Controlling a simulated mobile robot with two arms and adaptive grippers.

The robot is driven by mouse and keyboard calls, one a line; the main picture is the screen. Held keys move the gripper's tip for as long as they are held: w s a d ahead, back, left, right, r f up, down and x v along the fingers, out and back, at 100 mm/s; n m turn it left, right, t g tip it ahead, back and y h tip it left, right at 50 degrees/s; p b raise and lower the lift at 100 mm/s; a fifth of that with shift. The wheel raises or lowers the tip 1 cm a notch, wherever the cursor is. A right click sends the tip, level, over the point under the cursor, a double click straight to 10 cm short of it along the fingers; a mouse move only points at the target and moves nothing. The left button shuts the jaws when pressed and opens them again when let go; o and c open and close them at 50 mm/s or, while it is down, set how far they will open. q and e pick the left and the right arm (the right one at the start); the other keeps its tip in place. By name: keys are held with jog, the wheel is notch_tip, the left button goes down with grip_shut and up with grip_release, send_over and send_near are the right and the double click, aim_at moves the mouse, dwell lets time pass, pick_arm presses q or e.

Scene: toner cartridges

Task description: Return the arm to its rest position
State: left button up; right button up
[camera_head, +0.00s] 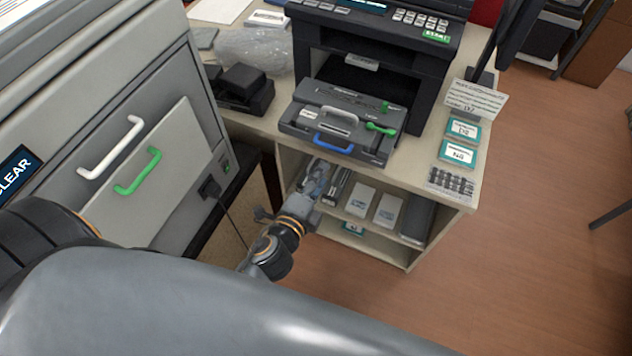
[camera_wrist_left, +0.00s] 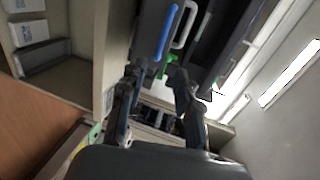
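My left gripper (camera_head: 318,180) is in front of the open shelf of the printer stand, just below the front of the grey toner unit (camera_head: 345,122). In the left wrist view my left gripper (camera_wrist_left: 158,82) shows its two dark fingers spread apart, with nothing held between them. The toner unit has a blue handle (camera_head: 333,143), a grey handle and a green lever (camera_head: 381,129), and it sits out in front of the black printer (camera_head: 375,50). The blue handle (camera_wrist_left: 168,32) also shows beyond the fingers in the left wrist view. My right gripper is not in view.
The printer stand (camera_head: 455,185) has boxes (camera_head: 360,199) on its shelf, close to my left gripper. A grey cabinet (camera_head: 110,110) with white and green handles stands at the left. A black device (camera_head: 240,88) sits on the stand's left. The wooden floor (camera_head: 540,240) is clear at the right.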

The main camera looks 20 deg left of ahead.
pick_arm(q)
jog(key=shift+v, duration=0.9)
jog(key=s+a+f+n+g, duration=0.1)
jog(key=s+f+n+g, duration=0.2)
jog(key=f, duration=0.7)
jog(key=s+f+n+g+b, duration=0.15)
jog(key=s+f, duration=0.35)
jog(key=f, duration=0.6)
jog(key=s+a+f+n+g, duration=0.1)
jog(key=s+f+n+g, duration=0.25)
jog(key=f, duration=0.65)
jog(key=s+a+f+n+g, duration=0.2)
jog(key=s+f, duration=0.5)
jog(key=s, duration=0.4)
jog(key=s+a+f+n+g, duration=0.3)
jog(key=s+f+n, duration=0.3)
jog(key=s, duration=0.6)
notch_tip(320, 180, down, 3)
jog(key=shift+s+a+r+g+y, duration=0.2)
jog(key=shift+g+y, duration=0.1)
jog(key=shift+g, duration=0.5)
